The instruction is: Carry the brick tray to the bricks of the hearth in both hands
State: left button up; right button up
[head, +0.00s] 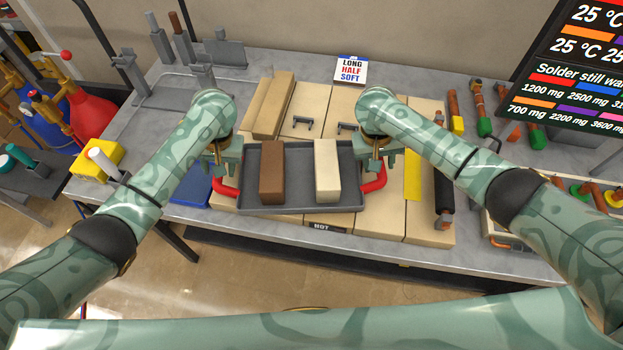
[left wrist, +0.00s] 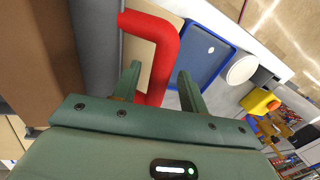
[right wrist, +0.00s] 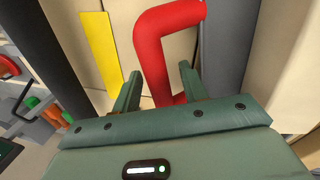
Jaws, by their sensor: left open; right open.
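The dark grey brick tray (head: 298,198) rests on the cream bricks of the hearth (head: 394,222) in the head view. A brown brick (head: 272,172) and a cream brick (head: 327,170) lie in it, apart. It has a red handle at each end. My left gripper (head: 224,176) is at the left red handle (head: 226,190); in the left wrist view its open fingers (left wrist: 158,82) stand either side of that handle (left wrist: 160,55). My right gripper (head: 380,166) is at the right red handle (head: 375,182); in the right wrist view its open fingers (right wrist: 160,84) straddle that handle (right wrist: 158,45).
A blue tray (head: 190,188) lies left of the brick tray. A yellow strip (head: 412,176) and a black bar (head: 444,190) are to the right. Two bricks (head: 272,105) are stacked behind, near a sign (head: 350,71).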

jog(key=shift+r, duration=0.15)
pick_arm(q)
jog(key=v, duration=1)
jog(key=shift+r, duration=0.25)
pick_arm(e)
jog(key=v, duration=1.1)
jog(key=shift+r, duration=0.35)
pick_arm(q)
jog(key=shift+s, duration=0.1)
pick_arm(e)
jog(key=shift+s+f, duration=0.1)
